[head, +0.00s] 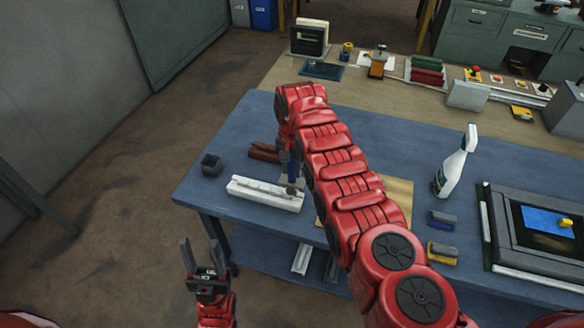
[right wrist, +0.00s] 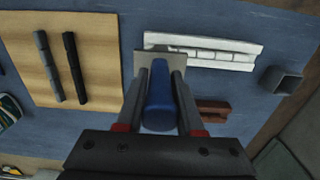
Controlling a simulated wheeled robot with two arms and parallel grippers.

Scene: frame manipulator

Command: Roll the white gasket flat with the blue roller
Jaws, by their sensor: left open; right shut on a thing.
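My right gripper (right wrist: 159,80) is shut on the blue roller (right wrist: 160,100), gripping its blue handle between the two fingers. A flat pale grey part shows at the roller's far end in the right wrist view, by the near edge of a white bar (right wrist: 215,52). In the head view the white bar (head: 262,193) lies near the table's left front edge, and the grey end is at its right part. Contact cannot be told. The white gasket is not clearly distinct from the bar; a pale segmented strip runs along it. My left gripper (head: 203,250) is open and empty, off the table's front.
A dark square cup (head: 212,164) and a brown block (head: 265,152) stand near the bar. A tan board (right wrist: 40,55) holds two dark strips. A spray bottle (head: 455,165), two small blocks and a framed panel (head: 500,215) are to the right. My right arm hides the table's middle.

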